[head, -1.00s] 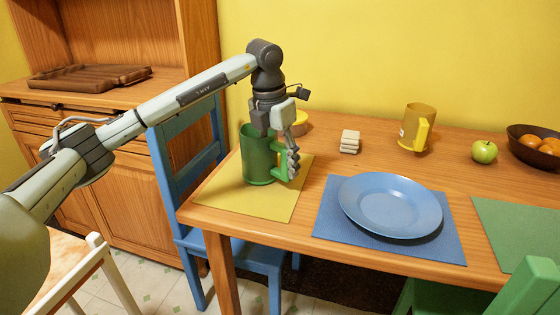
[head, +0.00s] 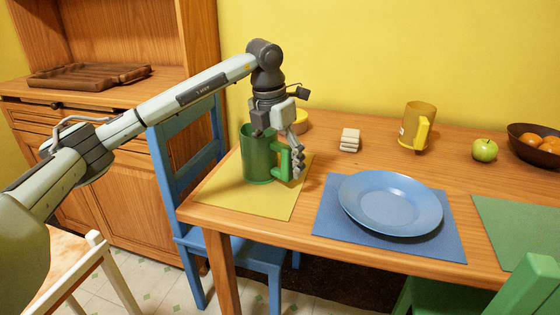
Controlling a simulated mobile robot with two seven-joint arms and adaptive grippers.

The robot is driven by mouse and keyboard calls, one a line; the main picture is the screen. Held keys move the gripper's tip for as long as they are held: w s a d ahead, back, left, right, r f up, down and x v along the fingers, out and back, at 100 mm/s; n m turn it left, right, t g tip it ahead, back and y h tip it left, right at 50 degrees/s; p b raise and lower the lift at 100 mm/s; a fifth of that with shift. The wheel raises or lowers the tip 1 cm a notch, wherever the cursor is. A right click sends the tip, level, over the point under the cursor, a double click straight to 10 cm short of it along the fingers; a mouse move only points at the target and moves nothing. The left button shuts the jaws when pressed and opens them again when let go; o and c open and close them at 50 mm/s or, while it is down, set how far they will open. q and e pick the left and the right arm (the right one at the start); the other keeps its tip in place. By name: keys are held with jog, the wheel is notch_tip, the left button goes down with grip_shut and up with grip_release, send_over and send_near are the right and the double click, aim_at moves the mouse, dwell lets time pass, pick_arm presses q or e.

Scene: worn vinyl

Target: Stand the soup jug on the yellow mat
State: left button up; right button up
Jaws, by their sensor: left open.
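A green jug (head: 259,158) stands upright on the yellow mat (head: 235,202) at the table's left corner. Its handle (head: 285,160) points right. My left gripper (head: 280,152) is open at the jug's rim and handle, one finger just right of the handle and the other by the rim. I cannot tell whether the fingers touch the jug. An amber jug (head: 415,125) with a yellow handle and a small label stands upright farther back. No name marks either jug clearly as the soup jug. My right gripper is not in view.
A blue plate (head: 390,203) lies on a blue mat (head: 330,222). A green mat (head: 515,228), an apple (head: 484,151) and a dark bowl of oranges (head: 524,153) are on the right. A pale stack (head: 350,140) and a yellow-topped pot (head: 301,122) stand behind. A blue chair (head: 185,165) is left.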

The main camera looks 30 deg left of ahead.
pick_arm(q)
jog(key=shift+r, duration=0.15)
dwell(0.3)
jog(key=shift+s+a+r+p, duration=0.1)
jog(key=shift+s+r+p, duration=0.1)
jog(key=shift+r+p, duration=0.95)
jog(key=shift+s+r+p, duration=0.2)
jog(key=shift+r+p, duration=0.55)
jog(key=shift+r, duration=0.7)
jog(key=shift+s+a+r, duration=0.1)
jog(key=shift+s+r, duration=0.05)
jog(key=shift+r, duration=1.05)
notch_tip(320, 180, up, 12)
send_over(277, 145)
jog(key=s, duration=0.2)
jog(key=shift+s+a, duration=0.2)
jog(key=shift+a, duration=0.1)
jog(key=shift+f, duration=0.2)
jog(key=f, duration=0.4)
jog(key=w+f, duration=0.1)
jog(key=f, duration=0.3)
jog(key=w+f, duration=0.1)
jog(key=f, duration=0.3)
jog(key=shift+d+f, duration=0.2)
jog(key=shift+d, duration=0.1)
